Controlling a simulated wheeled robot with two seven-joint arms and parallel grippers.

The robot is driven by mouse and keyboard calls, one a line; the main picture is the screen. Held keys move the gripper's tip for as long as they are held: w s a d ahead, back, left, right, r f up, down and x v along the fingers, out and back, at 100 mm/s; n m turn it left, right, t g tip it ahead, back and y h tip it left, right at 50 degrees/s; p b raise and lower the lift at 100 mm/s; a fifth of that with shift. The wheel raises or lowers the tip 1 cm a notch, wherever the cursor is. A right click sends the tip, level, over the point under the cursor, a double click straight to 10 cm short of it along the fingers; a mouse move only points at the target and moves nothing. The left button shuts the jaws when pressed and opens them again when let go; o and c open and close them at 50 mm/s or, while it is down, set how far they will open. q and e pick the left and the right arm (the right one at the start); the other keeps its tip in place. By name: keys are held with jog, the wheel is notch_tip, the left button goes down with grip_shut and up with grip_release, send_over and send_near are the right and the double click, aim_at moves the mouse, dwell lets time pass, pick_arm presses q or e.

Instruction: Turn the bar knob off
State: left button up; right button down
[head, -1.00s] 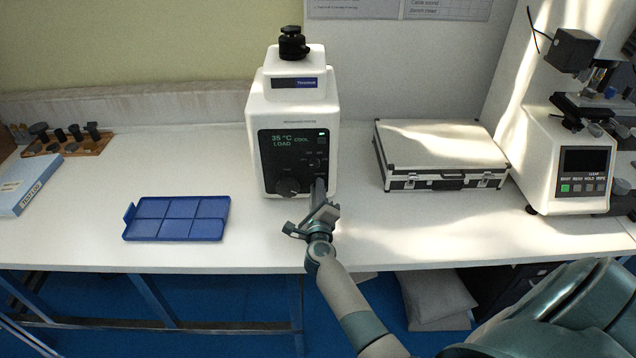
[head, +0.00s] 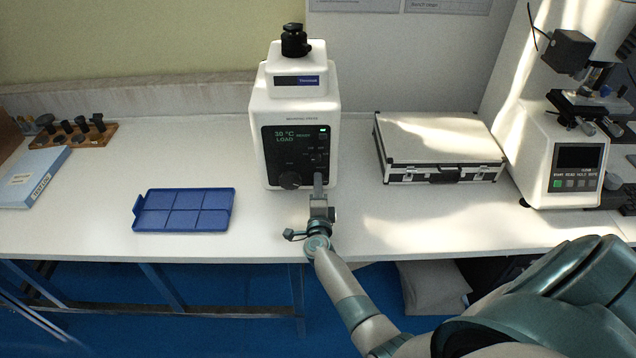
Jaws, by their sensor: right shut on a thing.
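The white mounting press (head: 300,98) stands on the bench with a dark front panel (head: 281,160). A round dark knob (head: 290,180) sits at the panel's lower left. My right gripper (head: 318,180) reaches the panel's lower right and is shut on the bar knob there. The fingers hide the bar knob, so its angle cannot be told. My left gripper is not in view.
A blue compartment tray (head: 184,210) lies left of the press. A silver-edged case (head: 440,148) lies to its right, and a hardness tester (head: 560,160) stands at far right. Small dark pieces on a wooden rack (head: 92,138) and a blue box (head: 32,180) are at far left.

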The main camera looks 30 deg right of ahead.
jog(key=shift+f, duration=0.1)
jog(key=c, duration=1.8)
grip_release()
jog(key=shift+s+a, duration=0.1)
jog(key=shift+s, duration=0.05)
jog(key=shift+s+a, duration=0.15)
jog(key=shift+s, duration=0.05)
jog(key=p+v, duration=0.3)
jog(key=v, duration=1.3)
jog(key=shift+s+a+p, duration=0.1)
jog(key=shift+s+p, duration=0.2)
jog(key=shift+s, duration=0.05)
